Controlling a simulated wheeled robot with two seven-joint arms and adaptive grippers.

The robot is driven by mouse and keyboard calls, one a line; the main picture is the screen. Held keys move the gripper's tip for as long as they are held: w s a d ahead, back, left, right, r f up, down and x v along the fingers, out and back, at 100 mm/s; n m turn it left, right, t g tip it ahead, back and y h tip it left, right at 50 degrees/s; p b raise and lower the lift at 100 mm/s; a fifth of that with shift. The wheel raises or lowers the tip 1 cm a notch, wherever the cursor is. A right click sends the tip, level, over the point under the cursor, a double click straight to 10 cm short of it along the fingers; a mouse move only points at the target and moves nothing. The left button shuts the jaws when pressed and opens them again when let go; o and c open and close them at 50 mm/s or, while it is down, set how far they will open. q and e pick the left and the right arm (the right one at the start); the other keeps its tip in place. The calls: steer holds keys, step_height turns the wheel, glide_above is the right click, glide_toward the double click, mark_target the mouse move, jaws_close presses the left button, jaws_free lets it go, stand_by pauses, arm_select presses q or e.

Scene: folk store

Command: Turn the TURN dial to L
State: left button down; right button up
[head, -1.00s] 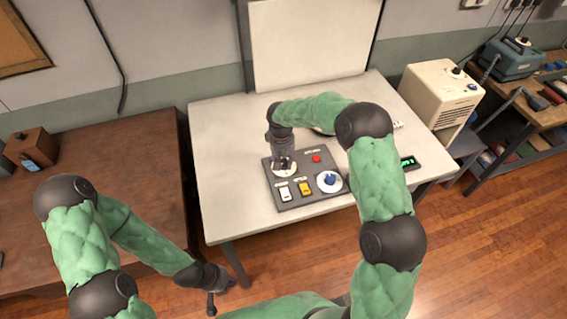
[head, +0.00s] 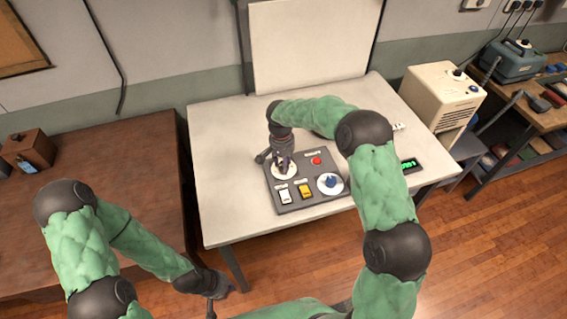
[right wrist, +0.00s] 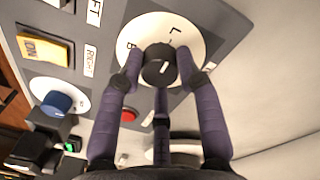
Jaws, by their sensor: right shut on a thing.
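The dial is a small black knob (right wrist: 158,65) on a white disc (right wrist: 196,40) with the letters L and B at its edge. In the head view the disc (head: 284,177) sits at the back left of the grey panel (head: 313,199). My right gripper (head: 283,165) comes down over it. In the right wrist view its purple fingers (right wrist: 158,72) close around the knob. A short white mark shows on the knob, but which letter it points to is unclear. My left gripper (head: 211,306) hangs low in front of the table, away from the panel, its fingers too small to read.
The panel also bears a blue knob (head: 330,182), a red button (head: 316,161), a white switch (head: 284,195) and a yellow switch (head: 305,191). A small green display (head: 409,165) lies to the right. The white table (head: 222,195) is clear left of the panel.

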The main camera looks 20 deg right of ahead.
mark_target(282, 164)
steer(key=shift+s+f, duration=0.15)
steer(key=shift+f, duration=0.05)
steer(key=o, duration=1.1)
steer(key=shift+o, duration=0.2)
steer(key=shift+r, duration=0.1)
steer(key=shift+r, duration=0.3)
step_height(282, 164, up, 11)
steer(key=shift+w+a+r, duration=0.2)
steer(key=shift+w+a, duration=0.05)
steer(key=shift+a, duration=0.1)
